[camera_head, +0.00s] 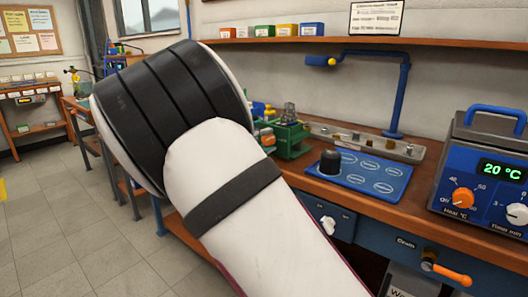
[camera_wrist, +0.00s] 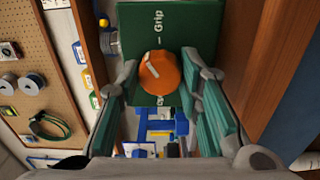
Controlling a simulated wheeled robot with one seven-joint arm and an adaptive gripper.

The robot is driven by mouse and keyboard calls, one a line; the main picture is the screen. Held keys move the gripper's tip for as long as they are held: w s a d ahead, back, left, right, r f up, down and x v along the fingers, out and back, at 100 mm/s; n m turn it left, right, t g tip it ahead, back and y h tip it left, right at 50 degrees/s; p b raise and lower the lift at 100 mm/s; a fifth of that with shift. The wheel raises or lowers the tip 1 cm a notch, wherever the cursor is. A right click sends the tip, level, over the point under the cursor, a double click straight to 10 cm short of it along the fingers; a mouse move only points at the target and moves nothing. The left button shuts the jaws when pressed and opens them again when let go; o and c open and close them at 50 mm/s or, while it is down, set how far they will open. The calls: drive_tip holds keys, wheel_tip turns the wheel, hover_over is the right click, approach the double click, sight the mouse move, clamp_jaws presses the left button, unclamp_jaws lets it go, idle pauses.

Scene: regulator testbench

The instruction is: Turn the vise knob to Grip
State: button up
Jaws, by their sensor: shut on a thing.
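The vise knob (camera_wrist: 161,73) is orange and round and sits on a green panel (camera_wrist: 190,25) in the wrist view. The word "Grip" with a short white line is printed on the panel above it in the picture. A small pale mark shows on the knob's upper left; its exact direction is hard to tell. My gripper (camera_wrist: 159,78) has a teal-padded finger on either side of the knob and is shut on it. In the head view the green vise (camera_head: 291,137) stands on the bench, partly behind my arm, which hides my gripper and the knob.
A blue mat (camera_head: 362,188) with a black knob-like piece (camera_head: 330,162) lies right of the vise. A metal rail (camera_head: 375,144) runs behind it. A heater box (camera_head: 493,165) reading 20 °C stands at the right. A shelf (camera_head: 390,42) hangs above.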

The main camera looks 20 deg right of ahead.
drive_tip(key=m+b, duration=0.2)
drive_tip(key=b, duration=0.1)
drive_tip(key=m+b, duration=0.2)
drive_tip(key=b, duration=0.2)
drive_tip(key=shift+f+m, duration=0.3)
drive_tip(key=shift+f, duration=0.05)
drive_tip(key=m+b, duration=0.1)
drive_tip(key=b, duration=0.2)
drive_tip(key=shift+r+m, duration=0.15)
drive_tip(key=shift+m, duration=0.15)
drive_tip(key=shift+r+m+b, duration=0.1)
drive_tip(key=shift+m+b, duration=0.2)
drive_tip(key=shift+b, duration=0.2)
drive_tip(key=o, duration=1.2)
drive_tip(key=shift+c, duration=0.2)
drive_tip(key=shift+r, duration=0.1)
drive_tip(key=v, duration=1.2)
